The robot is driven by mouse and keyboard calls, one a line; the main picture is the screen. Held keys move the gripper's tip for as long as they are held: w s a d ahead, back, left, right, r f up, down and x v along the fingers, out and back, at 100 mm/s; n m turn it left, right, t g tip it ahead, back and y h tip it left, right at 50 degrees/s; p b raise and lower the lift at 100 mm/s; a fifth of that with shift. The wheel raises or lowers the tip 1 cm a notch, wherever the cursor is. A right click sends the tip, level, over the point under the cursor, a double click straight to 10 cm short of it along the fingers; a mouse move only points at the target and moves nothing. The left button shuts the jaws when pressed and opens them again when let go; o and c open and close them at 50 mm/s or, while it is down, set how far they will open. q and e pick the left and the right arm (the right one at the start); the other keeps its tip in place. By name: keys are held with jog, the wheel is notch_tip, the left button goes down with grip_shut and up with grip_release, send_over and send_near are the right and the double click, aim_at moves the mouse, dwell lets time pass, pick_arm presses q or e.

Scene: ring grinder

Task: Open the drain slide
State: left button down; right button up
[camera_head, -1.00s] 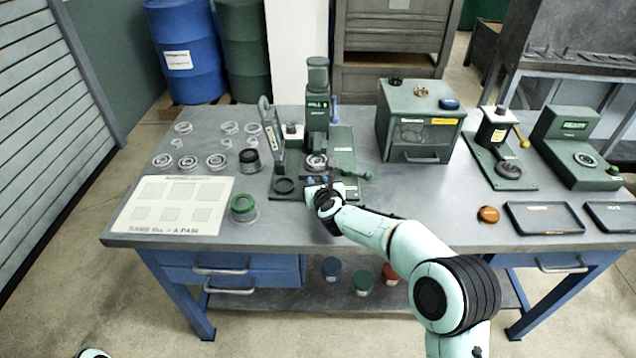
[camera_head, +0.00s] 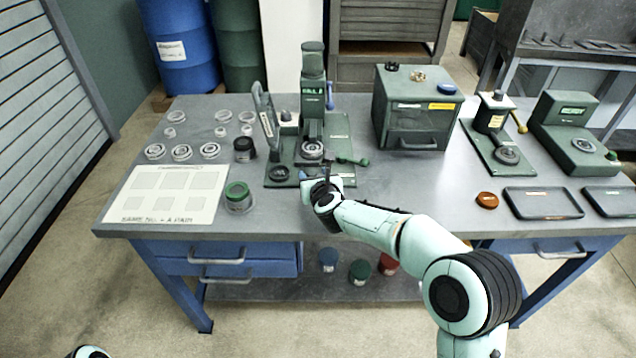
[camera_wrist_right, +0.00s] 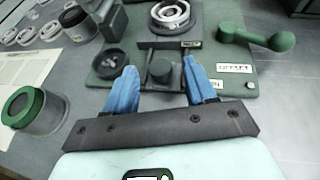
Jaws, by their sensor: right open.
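The green ring grinder (camera_head: 312,110) stands on its base plate at the middle of the bench. In the right wrist view, a dark knob or short post (camera_wrist_right: 160,71) stands at the front of the base plate (camera_wrist_right: 228,52), with a dark narrow strip behind it. It looks like the drain slide's handle, but I cannot read a label naming it. My right gripper (camera_wrist_right: 160,84) is open, its blue fingers on either side of the knob; contact is not clear. In the head view, my right gripper (camera_head: 322,180) is at the plate's front edge and hides the knob. My left gripper is out of view.
A green lever with a ball end (camera_wrist_right: 262,39) lies right of the fingers, near an "OFFSET" label. A small dark cup (camera_wrist_right: 108,63) is on the left. A green-rimmed jar (camera_head: 238,196) stands left of the gripper. A green box (camera_head: 416,115) stands at the right back.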

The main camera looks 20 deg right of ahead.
pick_arm(q)
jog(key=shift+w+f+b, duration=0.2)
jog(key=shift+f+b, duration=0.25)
jog(key=shift+b, duration=0.05)
pick_arm(e)
jog(key=v, duration=1.3)
jog(key=shift+f, duration=0.1)
